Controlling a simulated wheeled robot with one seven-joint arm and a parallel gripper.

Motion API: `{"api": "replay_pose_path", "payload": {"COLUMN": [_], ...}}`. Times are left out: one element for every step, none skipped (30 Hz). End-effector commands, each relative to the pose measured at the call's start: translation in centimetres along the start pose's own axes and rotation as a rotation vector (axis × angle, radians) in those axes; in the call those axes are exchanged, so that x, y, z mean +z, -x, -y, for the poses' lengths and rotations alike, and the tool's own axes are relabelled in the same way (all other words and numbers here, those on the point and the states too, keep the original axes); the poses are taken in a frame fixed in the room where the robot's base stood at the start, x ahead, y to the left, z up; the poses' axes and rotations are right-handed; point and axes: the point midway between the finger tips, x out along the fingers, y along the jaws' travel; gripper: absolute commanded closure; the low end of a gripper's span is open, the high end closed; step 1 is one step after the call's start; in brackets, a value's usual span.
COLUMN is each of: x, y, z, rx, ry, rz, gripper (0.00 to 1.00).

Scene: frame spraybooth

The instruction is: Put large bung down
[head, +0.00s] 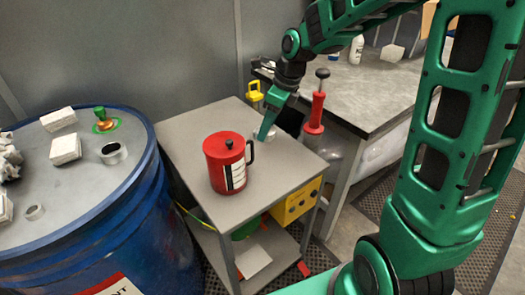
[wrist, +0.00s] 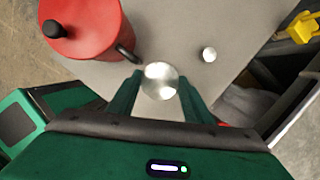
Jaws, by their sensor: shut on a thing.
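My gripper (head: 266,130) points down over the right side of the grey cart top (head: 195,130). In the wrist view its two green fingers (wrist: 159,92) are shut on the large bung (wrist: 159,72), a round, shiny silver piece. In the head view the bung shows as a pale piece (head: 271,134) at the fingertips, partly hidden by a finger. It is at or just above the cart top; I cannot tell whether it touches. A smaller silver round piece (wrist: 209,54) lies apart on the cart top in the wrist view.
A red can (head: 226,162) with a black handle stands close beside my gripper; it also shows in the wrist view (wrist: 88,28). A blue drum (head: 95,235) with loose items on its lid is at left. A grey bench (head: 375,90) stands behind.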

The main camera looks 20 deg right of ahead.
Motion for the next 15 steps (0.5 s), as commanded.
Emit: {"api": "replay_pose_path", "payload": {"x": [-0.4,-0.6,-0.8,-1.0,-1.1,-1.3,-1.4,-1.5,-1.5,-1.6,-1.6,-1.6,-1.7,-1.8,-2.0], "y": [-1.2,-1.8,-2.6,-3.1,-3.6,-4.1,-4.5,-4.8,-5.1,-5.2,-5.3,-5.5,-5.8,-6.1,-6.6], "z": [-0.1,-0.1,-0.1,-0.1,-0.1,-0.1,-0.1,-0.1,-0.1,-0.1,-0.1,-0.1,-0.1,-0.1,-0.1], "rx": [0.005,0.005,0.005,0.005,0.003,0.003,0.003,0.003,0.003,0.002,0.002,0.001,0.002,0.003,0.004], "ry": [0.0,0.001,0.001,0.0,0.001,0.002,0.002,0.003,0.003,0.003,0.003,0.003,0.003,0.003,0.002], "rz": [-0.003,-0.003,-0.003,-0.003,-0.002,-0.003,-0.002,-0.002,-0.001,-0.001,0.0,0.0,0.0,-0.001,-0.002], "gripper": [0.72,0.72,0.72,0.72,0.72,0.72,0.72,0.72,0.72,0.72,0.72,0.72,0.72,0.72,0.72]}}
